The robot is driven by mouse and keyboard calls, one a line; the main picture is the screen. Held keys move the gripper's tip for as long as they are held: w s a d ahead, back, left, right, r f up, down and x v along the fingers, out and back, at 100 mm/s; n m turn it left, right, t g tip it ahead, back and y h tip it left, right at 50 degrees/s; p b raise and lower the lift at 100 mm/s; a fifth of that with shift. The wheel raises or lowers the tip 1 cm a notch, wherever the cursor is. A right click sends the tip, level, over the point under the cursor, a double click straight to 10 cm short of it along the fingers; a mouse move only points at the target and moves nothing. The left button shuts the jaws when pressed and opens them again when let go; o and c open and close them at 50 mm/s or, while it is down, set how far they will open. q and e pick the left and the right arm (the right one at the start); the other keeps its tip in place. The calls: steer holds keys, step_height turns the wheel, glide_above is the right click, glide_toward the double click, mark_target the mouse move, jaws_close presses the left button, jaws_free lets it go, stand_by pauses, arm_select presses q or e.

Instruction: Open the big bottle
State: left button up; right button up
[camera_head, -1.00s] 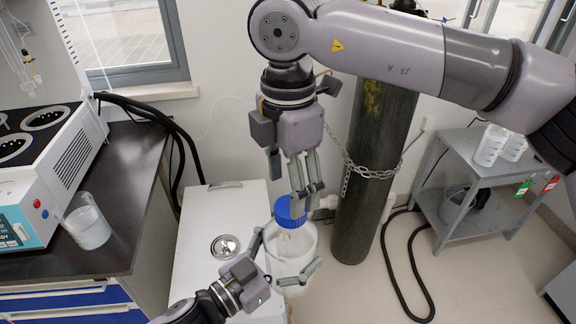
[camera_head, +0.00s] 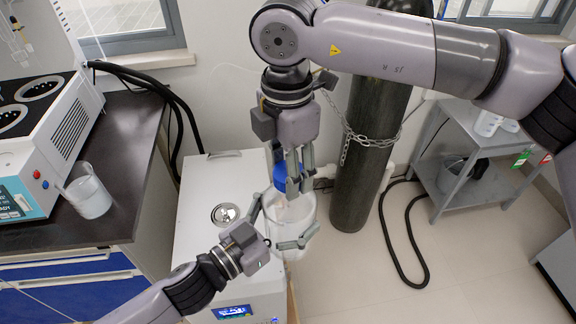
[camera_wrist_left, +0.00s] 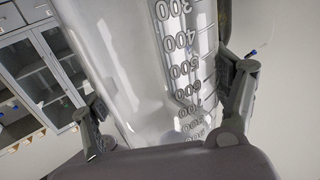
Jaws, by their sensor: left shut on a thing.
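The big bottle (camera_head: 295,211) is a clear, wide container with a blue cap (camera_head: 287,178). It stands upright in front of the white cabinet in the head view. My left gripper (camera_head: 279,226) is shut around its body, one finger on each side. In the left wrist view the clear bottle wall with its printed scale (camera_wrist_left: 150,70) fills the space between the fingers. My right gripper (camera_head: 293,187) points down from above, with its fingers at the blue cap and partly hiding it. Whether they grip the cap cannot be told. The cap appears to be on the bottle's top.
A white cabinet (camera_head: 200,240) with a round metal fitting is left of the bottle. A dark gas cylinder (camera_head: 368,150) with a chain stands behind right. A beaker (camera_head: 88,193) sits on the dark bench at left. A grey cart (camera_head: 455,170) is at right, with open floor in front.

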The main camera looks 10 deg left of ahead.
steer(key=c, duration=0.7)
steer(key=n, duration=0.6)
steer(key=shift+n, duration=0.4)
steer(key=n, duration=0.3)
steer(key=shift+d+n, duration=0.1)
steer(key=shift+n, duration=0.2)
steer(key=n, duration=0.3)
steer(key=shift+r+n, duration=0.1)
steer(key=shift+n, duration=0.3)
steer(key=n, duration=0.7)
steer(key=shift+w+d, duration=0.1)
steer(key=n, duration=0.7)
steer(key=shift+w, duration=0.15)
steer(key=n, duration=0.3)
steer(key=shift+n, duration=0.4)
steer(key=n, duration=0.3)
steer(key=shift+w+n, duration=0.1)
steer(key=shift+n, duration=0.2)
steer(key=n, duration=0.5)
steer(key=shift+r+n, duration=0.1)
steer(key=shift+n, duration=0.2)
steer(key=n, duration=1.2)
steer(key=shift+a+n, duration=0.2)
steer(key=shift+n, duration=0.2)
